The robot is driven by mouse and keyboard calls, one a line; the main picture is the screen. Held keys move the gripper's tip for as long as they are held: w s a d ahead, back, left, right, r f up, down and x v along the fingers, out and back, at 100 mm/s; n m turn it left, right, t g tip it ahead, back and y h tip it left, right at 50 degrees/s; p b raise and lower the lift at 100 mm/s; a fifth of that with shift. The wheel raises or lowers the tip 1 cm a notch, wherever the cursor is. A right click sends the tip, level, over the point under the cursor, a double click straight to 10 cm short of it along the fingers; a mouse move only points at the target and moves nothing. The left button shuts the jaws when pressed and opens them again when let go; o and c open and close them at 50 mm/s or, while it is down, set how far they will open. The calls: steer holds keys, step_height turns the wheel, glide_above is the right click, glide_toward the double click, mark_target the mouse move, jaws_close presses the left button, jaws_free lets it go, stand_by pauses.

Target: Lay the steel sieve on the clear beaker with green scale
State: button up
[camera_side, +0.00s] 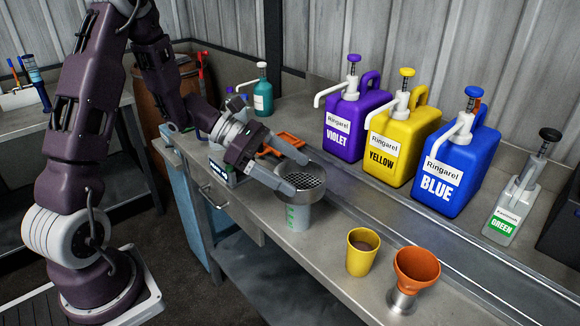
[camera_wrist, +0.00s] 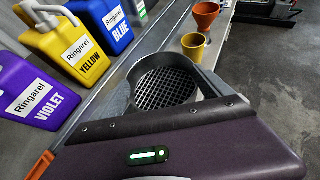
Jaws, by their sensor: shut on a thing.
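The steel sieve (camera_side: 313,182) is a round grey metal cup with a mesh bottom. It also shows in the wrist view (camera_wrist: 165,88), just beyond the dark finger edge. The clear beaker with green scale (camera_side: 296,217) stands upright on the bench directly below the sieve. The sieve looks level over the beaker's mouth and hides it. I cannot tell whether they touch.
A yellow cup (camera_side: 362,253) and an orange funnel on a metal base (camera_side: 415,268) stand to the right. Violet (camera_side: 355,122), yellow (camera_side: 400,140) and blue (camera_side: 458,160) jugs and a green-labelled bottle (camera_side: 512,210) line the back.

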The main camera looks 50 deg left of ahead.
steer(key=shift+f, duration=0.2)
steer(key=o, duration=1.2)
steer(key=shift+r, duration=0.25)
steer(key=r+v, duration=0.1)
steer(key=v, duration=1.1)
steer(key=s+d+r+m+g+y, duration=0.25)
steer(key=s+d+m+g, duration=0.35)
steer(key=d+m, duration=0.45)
steer(key=s+m+t+y, duration=0.1)
steer(key=s+m+y, duration=0.1)
steer(key=s+m, duration=0.2)
steer(key=s+r+m+t+y, duration=0.1)
steer(key=s+m+t+y, duration=0.1)
steer(key=s+m+y, duration=0.1)
steer(key=s+d+m+t+y, duration=0.1)
steer(key=s+m+y, duration=0.1)
steer(key=s+m, duration=0.3)
steer(key=shift+s+d+r+m+t+y, duration=0.1)
steer(key=shift+m+t+y, duration=0.1)
steer(key=shift+m, duration=0.4)
steer(key=shift+s+d+r+m+t+y, duration=0.1)
steer(key=shift+m+t+y, duration=0.1)
steer(key=shift+m, duration=0.35)
